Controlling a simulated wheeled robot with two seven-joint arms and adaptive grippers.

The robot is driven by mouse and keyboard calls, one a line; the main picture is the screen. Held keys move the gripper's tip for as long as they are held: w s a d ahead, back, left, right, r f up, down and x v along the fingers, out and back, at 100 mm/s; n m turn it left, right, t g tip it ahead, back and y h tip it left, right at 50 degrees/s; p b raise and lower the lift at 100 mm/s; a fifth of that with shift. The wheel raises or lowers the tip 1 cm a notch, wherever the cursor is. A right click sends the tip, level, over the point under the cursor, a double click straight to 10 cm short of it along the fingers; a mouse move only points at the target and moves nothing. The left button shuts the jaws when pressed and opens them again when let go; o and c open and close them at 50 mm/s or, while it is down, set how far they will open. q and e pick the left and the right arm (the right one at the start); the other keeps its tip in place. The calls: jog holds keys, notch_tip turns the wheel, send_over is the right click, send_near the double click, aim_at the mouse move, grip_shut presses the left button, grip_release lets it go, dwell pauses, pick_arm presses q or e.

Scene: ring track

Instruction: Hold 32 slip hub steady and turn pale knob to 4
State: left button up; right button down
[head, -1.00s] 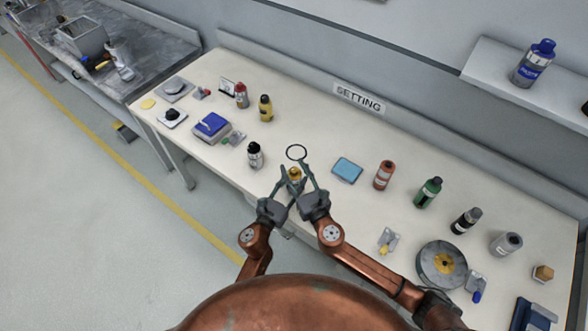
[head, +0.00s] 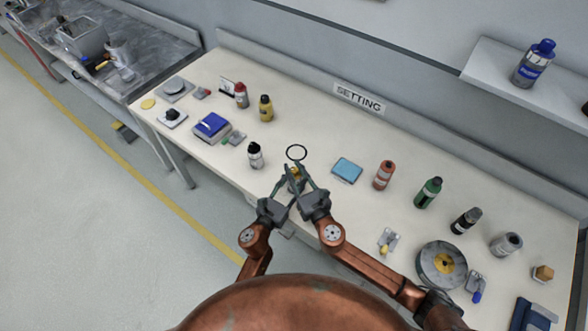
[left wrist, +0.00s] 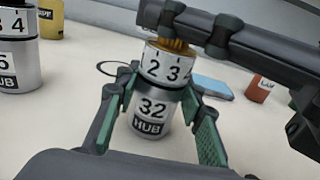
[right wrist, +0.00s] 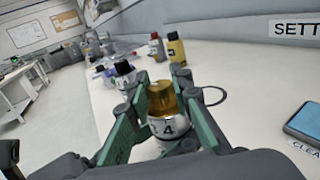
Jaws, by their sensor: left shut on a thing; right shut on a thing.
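The 32 slip hub (left wrist: 152,112) is a silver cylinder with a black band reading HUB, upright on the bench. Above it is a white numbered collar (left wrist: 162,68) showing 2 and 3; the right wrist view shows a 4 on it. The knob (right wrist: 162,97) on top looks amber rather than pale. My left gripper (head: 286,184) is shut on the hub, its green-padded fingers on either side. My right gripper (head: 303,179) is shut on the knob, coming from above and partly hiding it in the left wrist view. Any pointer mark is hidden.
A similar silver hub (left wrist: 17,65) stands to the left. A black ring (head: 296,152) lies just behind the held hub, with a blue pad (head: 347,170) to its right. Several bottles and a grey round drum (head: 441,265) stand farther right.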

jog(key=shift+r+n+g+y, duration=0.1)
jog(key=shift+n+g+y, duration=0.35)
jog(key=shift+y, duration=0.25)
jog(key=shift+a+r+n+g+y, duration=0.25)
jog(key=shift+r+n+y, duration=0.25)
jog(key=shift+y, duration=0.3)
jog(key=shift+n, duration=0.25)
jog(key=shift+d+f+g+y, duration=0.2)
jog(key=shift+f+g+y, duration=0.2)
jog(key=shift+g, duration=0.1)
jog(key=c, duration=1.7)
grip_release()
jog(key=shift+d+f, duration=0.1)
jog(key=shift+f, duration=0.05)
jog(key=v, duration=1.2)
